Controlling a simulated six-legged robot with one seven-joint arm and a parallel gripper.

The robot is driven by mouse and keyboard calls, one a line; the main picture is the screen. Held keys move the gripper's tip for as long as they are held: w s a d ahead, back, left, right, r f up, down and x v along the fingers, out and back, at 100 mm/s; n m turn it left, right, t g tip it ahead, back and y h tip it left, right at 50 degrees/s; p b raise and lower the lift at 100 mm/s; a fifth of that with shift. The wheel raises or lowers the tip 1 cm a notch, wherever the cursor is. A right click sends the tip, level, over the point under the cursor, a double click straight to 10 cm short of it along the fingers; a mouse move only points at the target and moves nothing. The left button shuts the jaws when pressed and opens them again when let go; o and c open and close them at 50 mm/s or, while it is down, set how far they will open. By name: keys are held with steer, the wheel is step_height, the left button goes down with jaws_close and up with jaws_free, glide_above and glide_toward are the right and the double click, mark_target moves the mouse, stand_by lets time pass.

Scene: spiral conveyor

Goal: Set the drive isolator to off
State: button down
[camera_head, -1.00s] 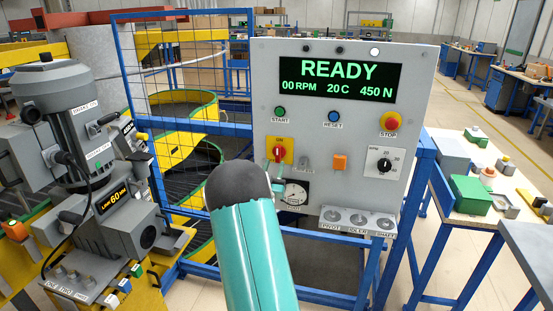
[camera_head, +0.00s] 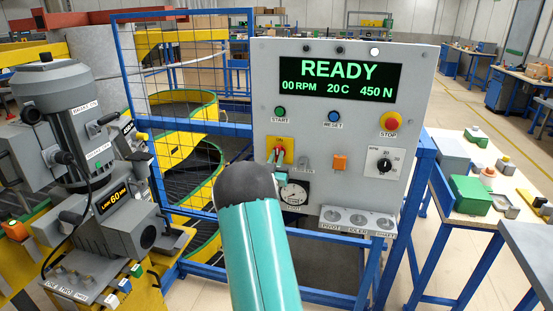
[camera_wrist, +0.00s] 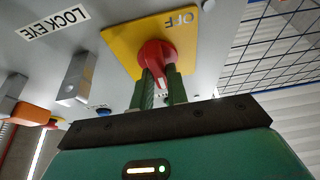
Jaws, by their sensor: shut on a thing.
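The drive isolator is a red rotary handle (camera_wrist: 156,60) on a yellow plate (camera_wrist: 122,42). In the wrist view an OFF mark stands on the plate, upside down in the picture. In the head view the yellow plate (camera_head: 289,145) is at the lower left of the grey panel, partly behind my gripper (camera_head: 280,160). My gripper (camera_wrist: 160,90) is shut on the red handle, with one green finger on each side of it. The fingers cover part of the handle, so its exact angle is hard to tell in the head view.
A grey lock eye (camera_wrist: 78,75) stands beside the plate. START (camera_head: 280,112), RESET (camera_head: 334,116) and STOP (camera_head: 390,121) are above. The display (camera_head: 340,80) reads READY, 00 RPM. A blue mesh guard (camera_head: 180,90) stands left.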

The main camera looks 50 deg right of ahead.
steer(key=shift+n+t, duration=0.3)
steer(key=shift+n, duration=0.2)
steer(key=n+t+y, duration=0.1)
steer(key=n, duration=0.2)
steer(key=n+t+y, duration=0.1)
steer(key=n, duration=0.2)
steer(key=shift+t, duration=0.3)
steer(key=n+y, duration=0.1)
steer(key=n, duration=0.2)
steer(key=n+t+y, duration=0.1)
steer(key=n, duration=0.2)
steer(key=shift+s+r+y, duration=0.1)
steer(key=shift+y, duration=0.2)
steer(key=n+y, duration=0.1)
steer(key=n, duration=0.1)
steer(key=n+y, duration=0.1)
steer(key=n, duration=0.2)
steer(key=shift+n+t, duration=0.3)
steer(key=shift+t, duration=0.1)
steer(key=shift+n+g+y, duration=0.4)
steer(key=shift+n+y, duration=0.3)
steer(key=shift+n, duration=1.2)
steer(key=c, duration=1.4)
jaws_free()
steer(key=shift+s, duration=0.1)
